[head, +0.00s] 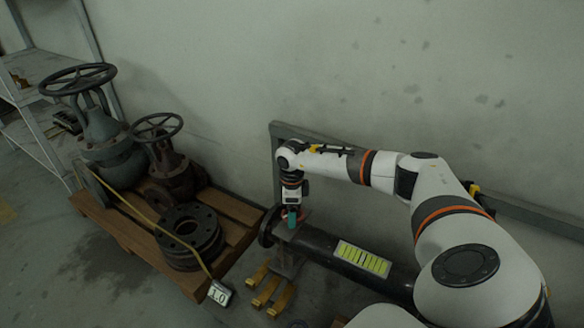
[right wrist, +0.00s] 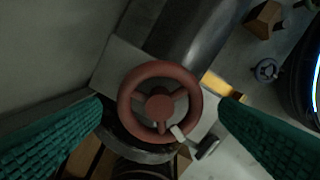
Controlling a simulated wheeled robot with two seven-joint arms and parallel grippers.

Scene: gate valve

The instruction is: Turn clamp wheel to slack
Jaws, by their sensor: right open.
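The clamp wheel (right wrist: 160,104) is a red handwheel with spokes and a round hub, seen from above in the middle of the right wrist view. My right gripper (right wrist: 162,106) is open, with its green ridged fingers on opposite sides of the wheel and visible gaps to the rim. In the head view my right gripper (head: 292,218) points down over the clamp at the flanged end of the dark pipe (head: 340,252). It hides most of the wheel there. I cannot tell the exact height between fingertips and wheel. My left gripper is not in view.
A wooden pallet (head: 118,226) at left carries two valves with handwheels (head: 78,80) and stacked flanges (head: 190,228). A tag reading 1.0 (head: 220,292) hangs at its front corner. Yellow blocks (head: 268,290) lie below the pipe. A wall stands close behind.

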